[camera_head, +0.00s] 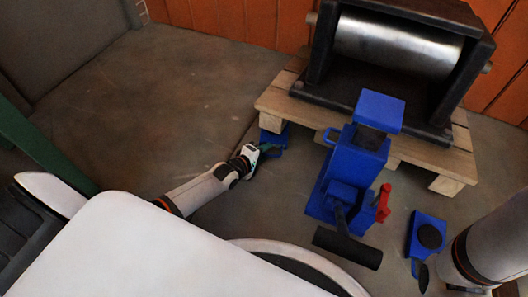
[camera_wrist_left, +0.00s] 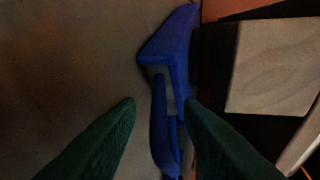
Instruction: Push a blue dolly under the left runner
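One blue dolly (camera_head: 272,138) is at the front left corner of the wooden pallet, by its left runner (camera_head: 272,122). My left gripper (camera_head: 266,152) is low at the floor at the dolly's near end. In the left wrist view the dolly (camera_wrist_left: 172,48) lies ahead, and its blue loop handle (camera_wrist_left: 160,125) shows between my two dark fingers, which stand apart. I cannot tell whether they touch the handle. A second blue dolly (camera_head: 428,234) with a round dark pad sits on the floor at the right, near my right arm. My right gripper is mostly cut off at the bottom right edge.
The pallet (camera_head: 410,150) carries a heavy dark press with a steel roller (camera_head: 395,45). A blue jack (camera_head: 352,165) with a red lever (camera_head: 384,203) and a black handle stands at the pallet's front. An orange wall is behind. The floor at left is clear.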

